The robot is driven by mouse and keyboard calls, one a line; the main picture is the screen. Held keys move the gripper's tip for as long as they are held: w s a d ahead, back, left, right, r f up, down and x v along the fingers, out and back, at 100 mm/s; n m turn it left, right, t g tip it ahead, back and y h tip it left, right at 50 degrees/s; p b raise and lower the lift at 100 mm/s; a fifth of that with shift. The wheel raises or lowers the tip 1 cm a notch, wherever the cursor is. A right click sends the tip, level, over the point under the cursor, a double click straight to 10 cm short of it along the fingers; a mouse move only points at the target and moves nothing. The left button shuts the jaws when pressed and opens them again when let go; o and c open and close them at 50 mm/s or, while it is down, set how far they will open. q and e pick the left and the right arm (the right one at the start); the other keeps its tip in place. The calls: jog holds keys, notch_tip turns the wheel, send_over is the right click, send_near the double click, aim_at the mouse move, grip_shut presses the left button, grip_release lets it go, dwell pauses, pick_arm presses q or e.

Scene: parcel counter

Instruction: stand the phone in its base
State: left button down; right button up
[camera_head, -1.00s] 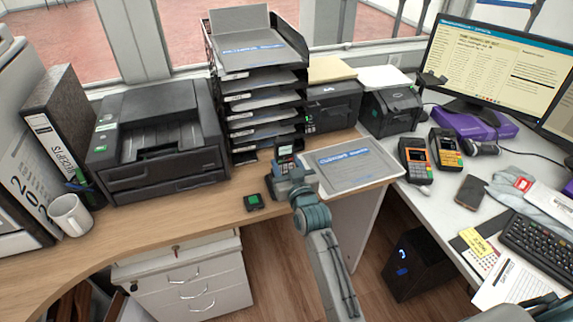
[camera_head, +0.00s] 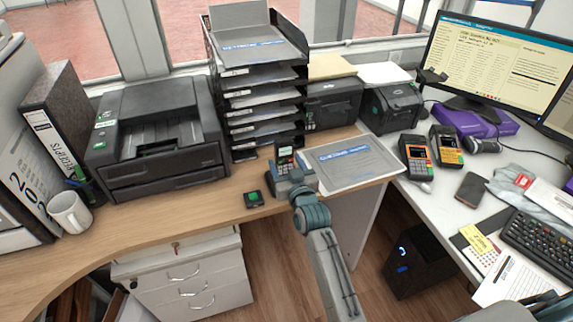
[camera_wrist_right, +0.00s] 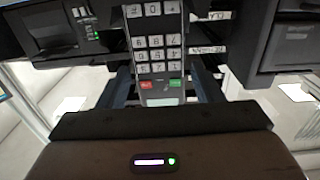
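A dark grey handset phone with a keypad, a red and a green key and a pale screen (camera_wrist_right: 158,55) is between the fingers of my right gripper (camera_wrist_right: 165,88) in the right wrist view. In the head view the phone (camera_head: 285,155) stands roughly upright in my right gripper (camera_head: 287,176), above the wooden counter. A small dark block with a green top (camera_head: 253,199), which looks like the base, lies on the counter just left of the gripper and apart from the phone. The phone's lower end is hidden by the gripper. My left gripper is not in view.
A grey tray (camera_head: 375,180) lies right of my gripper. The letter rack (camera_head: 262,105) stands behind and the printer (camera_head: 160,140) to the left. Two card terminals (camera_head: 416,157) and a dark smartphone (camera_head: 471,188) are on the white desk.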

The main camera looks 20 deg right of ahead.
jog(key=shift+o, duration=0.9)
jog(key=shift+s+f, duration=0.1)
jog(key=shift+s, duration=0.15)
jog(key=s+b, duration=0.1)
jog(key=s, duration=0.9)
jog(key=shift+s+b, duration=0.2)
jog(key=shift+b, duration=0.1)
jog(key=shift+d, duration=0.1)
